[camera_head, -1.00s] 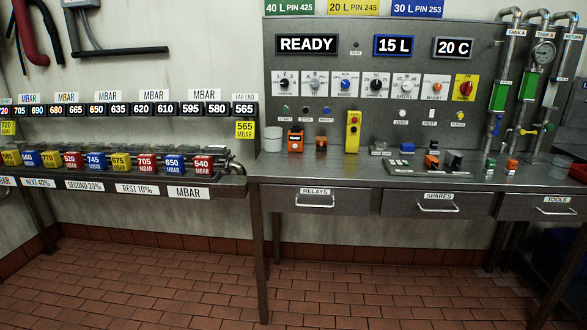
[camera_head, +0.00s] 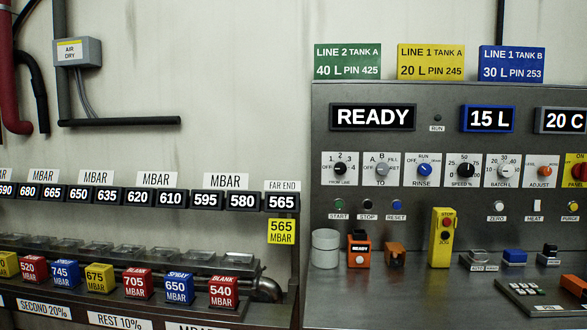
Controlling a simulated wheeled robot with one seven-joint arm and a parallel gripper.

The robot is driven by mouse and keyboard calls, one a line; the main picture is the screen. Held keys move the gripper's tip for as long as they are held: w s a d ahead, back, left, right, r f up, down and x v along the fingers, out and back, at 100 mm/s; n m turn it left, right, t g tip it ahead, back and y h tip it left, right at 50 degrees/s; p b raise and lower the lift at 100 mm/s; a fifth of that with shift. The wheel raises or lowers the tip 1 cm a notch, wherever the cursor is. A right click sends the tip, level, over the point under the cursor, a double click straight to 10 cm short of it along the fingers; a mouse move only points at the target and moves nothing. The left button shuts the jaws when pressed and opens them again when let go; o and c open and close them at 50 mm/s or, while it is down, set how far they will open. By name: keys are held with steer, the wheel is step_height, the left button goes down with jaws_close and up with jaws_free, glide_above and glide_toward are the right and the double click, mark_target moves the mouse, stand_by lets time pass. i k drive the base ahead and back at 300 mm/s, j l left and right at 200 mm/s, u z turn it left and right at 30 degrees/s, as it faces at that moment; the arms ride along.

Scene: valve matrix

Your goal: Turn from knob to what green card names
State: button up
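The green card (camera_head: 347,62) stands at the left on top of the grey panel and reads "LINE 2 TANK A, 40 L PIN 425". Below it, the from knob (camera_head: 339,169) is a small black knob on a white plate marked OFF and with numbers, with a partly legible "FROM" label under it. Its pointer is too small to read surely. The grey "TO" knob (camera_head: 382,170) is just to its right. My gripper is not in view, and nothing touches the knobs.
A yellow card (camera_head: 430,62) and a blue card (camera_head: 511,64) stand beside the green one. Displays read READY (camera_head: 372,117), 15 L (camera_head: 488,118) and 20 C. On the bench below are a white cup (camera_head: 325,248), an orange device (camera_head: 358,250) and a yellow stop/jog box (camera_head: 442,238).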

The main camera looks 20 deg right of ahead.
mark_target(340, 168)
steer(key=i+j, duration=0.65)
steer(key=j, duration=0.2)
steer(key=i+j+z, duration=0.1)
steer(key=i+j, duration=0.2)
steer(key=j, duration=0.1)
